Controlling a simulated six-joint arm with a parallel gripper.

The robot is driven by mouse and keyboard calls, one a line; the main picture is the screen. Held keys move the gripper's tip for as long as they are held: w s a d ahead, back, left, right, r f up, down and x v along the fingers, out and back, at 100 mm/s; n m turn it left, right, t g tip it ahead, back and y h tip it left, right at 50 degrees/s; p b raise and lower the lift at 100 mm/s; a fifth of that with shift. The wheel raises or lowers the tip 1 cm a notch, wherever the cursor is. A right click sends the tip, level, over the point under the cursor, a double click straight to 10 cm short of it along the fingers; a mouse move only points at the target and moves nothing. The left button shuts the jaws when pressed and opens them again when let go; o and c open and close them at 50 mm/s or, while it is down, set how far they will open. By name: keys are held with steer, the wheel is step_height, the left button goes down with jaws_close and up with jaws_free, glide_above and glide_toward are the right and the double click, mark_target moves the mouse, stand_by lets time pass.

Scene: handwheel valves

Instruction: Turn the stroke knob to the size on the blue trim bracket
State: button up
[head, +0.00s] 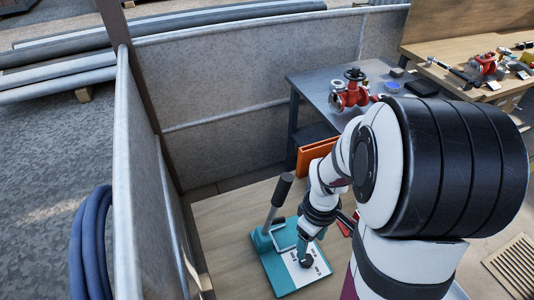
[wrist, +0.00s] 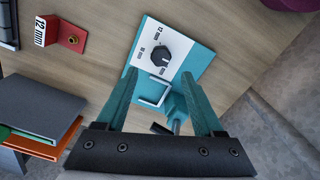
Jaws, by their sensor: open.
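The black stroke knob (wrist: 160,58) sits on a white plate with printed sizes, on the teal press base (wrist: 196,58). Its exact setting is too small to read. My gripper (wrist: 160,82) is open and empty, its two teal fingers spread above the press, with the knob beyond their tips and not between them. In the head view the press (head: 264,243) stands on the wooden bench, my gripper over it. I make out no blue bracket; a dark piece (wrist: 8,22) is cut off at the left edge.
The press's upright lever (head: 281,190) rises left of my arm. Orange and dark folders (wrist: 50,105) stand at the left in the wrist view. A grey table with a red valve (head: 350,91) stands behind. Bare bench lies right of the press in the wrist view.

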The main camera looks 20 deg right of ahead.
mark_target(307, 259)
step_height(307, 259, down, 7)
steer(key=shift+f, duration=0.15)
stand_by(0.4)
steer(key=c, duration=1)
